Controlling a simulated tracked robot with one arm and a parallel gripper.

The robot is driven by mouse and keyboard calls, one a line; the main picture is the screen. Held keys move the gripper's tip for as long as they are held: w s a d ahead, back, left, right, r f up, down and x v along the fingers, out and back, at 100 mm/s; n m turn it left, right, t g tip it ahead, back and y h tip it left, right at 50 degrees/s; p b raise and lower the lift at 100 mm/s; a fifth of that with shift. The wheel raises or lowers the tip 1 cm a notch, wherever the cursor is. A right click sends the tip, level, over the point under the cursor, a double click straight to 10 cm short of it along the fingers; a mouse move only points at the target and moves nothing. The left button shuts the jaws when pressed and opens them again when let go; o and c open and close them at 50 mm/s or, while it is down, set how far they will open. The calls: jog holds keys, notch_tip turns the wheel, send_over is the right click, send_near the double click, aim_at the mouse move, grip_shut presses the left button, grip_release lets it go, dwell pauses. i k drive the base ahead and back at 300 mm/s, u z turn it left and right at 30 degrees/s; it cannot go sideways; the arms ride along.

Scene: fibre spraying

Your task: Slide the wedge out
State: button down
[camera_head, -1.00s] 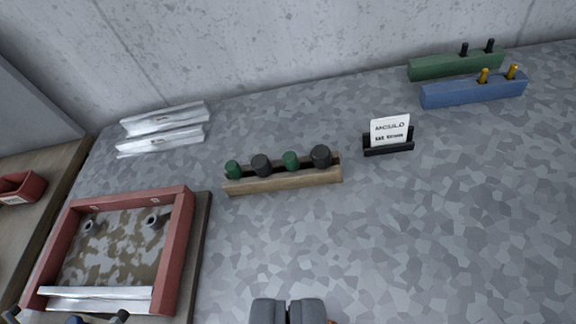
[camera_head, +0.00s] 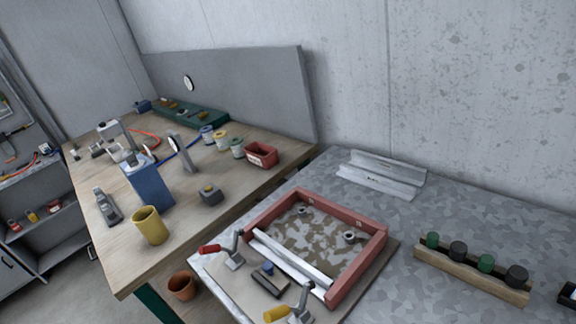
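A red frame (camera_head: 354,283) sits on a board on the grey table and surrounds a mottled brown and pale panel (camera_head: 310,243). A silver bar (camera_head: 290,262) lies along the frame's near side. A small dark piece with a blue top (camera_head: 268,270) lies against the near side of the bar, between a red-handled clamp (camera_head: 234,254) and a yellow-handled clamp (camera_head: 300,306). It may be the wedge, but I cannot tell for sure. My gripper is outside the picture.
A wooden rack (camera_head: 470,274) with green and dark knobs stands to the right. Silver angle strips (camera_head: 383,180) lie behind the frame. A wooden bench at left holds a yellow cup (camera_head: 150,226), a blue block (camera_head: 148,186) and a red bin (camera_head: 261,155).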

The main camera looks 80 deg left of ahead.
aim_at(272, 275)
jog(key=u, duration=0.15)
jog(key=k, duration=0.95)
jog(key=u, duration=0.95)
jog(key=k, duration=1.1)
jog(key=z, duration=0.15)
jog(key=i, duration=1.6)
jog(key=u, duration=0.4)
